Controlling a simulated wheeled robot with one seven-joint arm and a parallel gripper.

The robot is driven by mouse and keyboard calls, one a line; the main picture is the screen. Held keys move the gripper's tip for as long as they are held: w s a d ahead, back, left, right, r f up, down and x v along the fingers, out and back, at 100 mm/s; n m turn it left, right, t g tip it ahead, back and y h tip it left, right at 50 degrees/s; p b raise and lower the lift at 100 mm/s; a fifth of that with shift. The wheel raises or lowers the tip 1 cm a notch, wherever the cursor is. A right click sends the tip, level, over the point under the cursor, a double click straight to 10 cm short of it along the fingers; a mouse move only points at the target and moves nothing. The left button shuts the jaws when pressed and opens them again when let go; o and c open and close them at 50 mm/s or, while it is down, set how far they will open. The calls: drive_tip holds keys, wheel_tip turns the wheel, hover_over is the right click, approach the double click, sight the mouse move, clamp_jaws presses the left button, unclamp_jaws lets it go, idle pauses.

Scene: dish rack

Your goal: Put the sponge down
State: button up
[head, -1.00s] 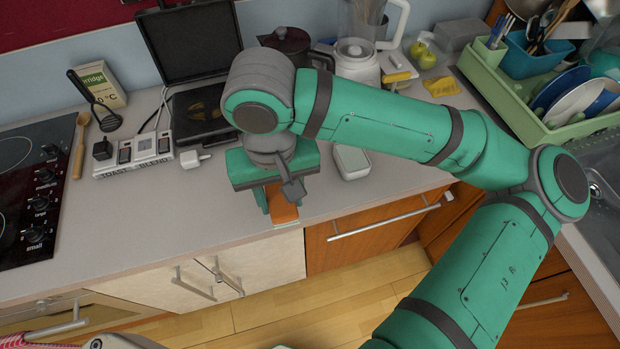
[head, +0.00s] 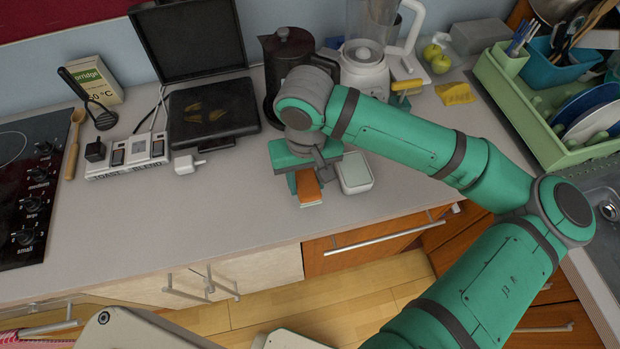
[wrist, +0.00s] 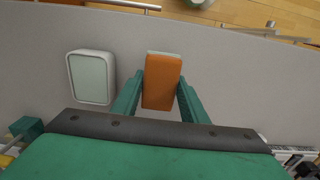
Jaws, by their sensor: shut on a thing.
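The sponge (head: 308,188) is an orange block with a pale underside edge. My gripper (head: 303,181) is shut on it, over the grey counter just left of a small white box. In the wrist view the orange sponge (wrist: 162,83) sits between the two green fingers of my gripper (wrist: 161,98), its far end sticking out beyond them. Whether the sponge touches the counter or hangs a little above it I cannot tell.
The white box with a pale green top (head: 354,173) stands close to the right. Behind are a dark kettle (head: 285,62) and an open black grill (head: 212,110). A toaster-and-blender switch block (head: 128,155) lies left. The counter (head: 190,220) in front and to the left is clear.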

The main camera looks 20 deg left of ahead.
sight(308, 187)
drive_tip(key=shift+w+f, duration=0.15)
drive_tip(key=shift+f, duration=0.15)
drive_tip(key=shift+w+f, duration=0.2)
drive_tip(key=shift+f, duration=0.4)
drive_tip(key=shift+w+f, duration=0.15)
drive_tip(key=shift+f, duration=0.4)
drive_tip(key=shift+s+f, duration=0.1)
drive_tip(key=shift+f, duration=0.45)
drive_tip(key=shift+f, duration=0.15)
drive_tip(key=o, duration=1.1)
wheel_tip(308, 187, up, 12)
drive_tip(key=shift+r, duration=0.15)
